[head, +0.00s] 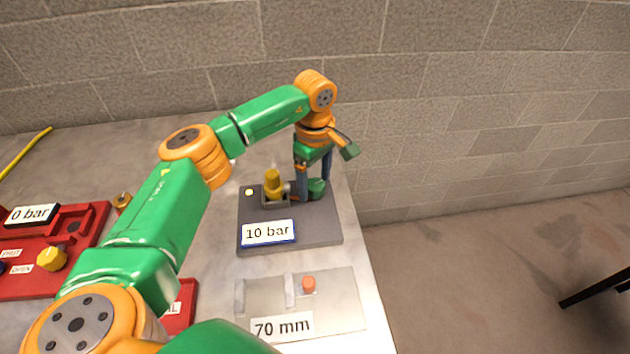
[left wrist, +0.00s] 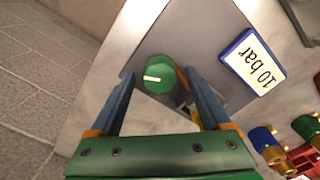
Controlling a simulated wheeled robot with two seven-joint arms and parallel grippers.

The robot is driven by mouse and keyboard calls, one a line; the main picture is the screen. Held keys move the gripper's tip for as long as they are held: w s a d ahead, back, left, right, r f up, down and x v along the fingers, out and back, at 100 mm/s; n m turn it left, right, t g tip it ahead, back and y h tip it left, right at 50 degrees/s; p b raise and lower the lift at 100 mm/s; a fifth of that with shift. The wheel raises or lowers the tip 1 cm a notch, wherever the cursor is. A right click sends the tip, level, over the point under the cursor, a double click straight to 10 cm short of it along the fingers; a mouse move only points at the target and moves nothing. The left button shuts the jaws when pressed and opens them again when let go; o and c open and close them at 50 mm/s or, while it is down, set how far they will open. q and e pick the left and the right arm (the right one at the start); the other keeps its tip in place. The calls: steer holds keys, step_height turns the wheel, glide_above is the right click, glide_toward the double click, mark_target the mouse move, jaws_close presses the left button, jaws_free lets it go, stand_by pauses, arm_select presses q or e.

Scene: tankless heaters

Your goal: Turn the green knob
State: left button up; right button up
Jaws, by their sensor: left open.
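The green knob (head: 317,188) is at the right side of a grey plate (head: 318,225) labelled 10 bar. It also shows in the left wrist view (left wrist: 158,74), round with a white pointer line. My left gripper (head: 314,172) points down at the knob, open, with its blue fingers on either side of it. My right gripper is not in view.
A yellow fitting (head: 273,184) stands on the plate left of the knob. A pale plate (head: 345,300) labelled 70 mm with an orange button (head: 309,284) is nearer. Red panels (head: 85,225) lie at left. The table's right edge is close to the grey plate.

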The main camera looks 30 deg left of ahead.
mark_target(315, 184)
arm_select(q)
step_height(315, 184, up, 7)
steer(key=shift+f+b, duration=0.2)
steer(key=shift+b, duration=0.35)
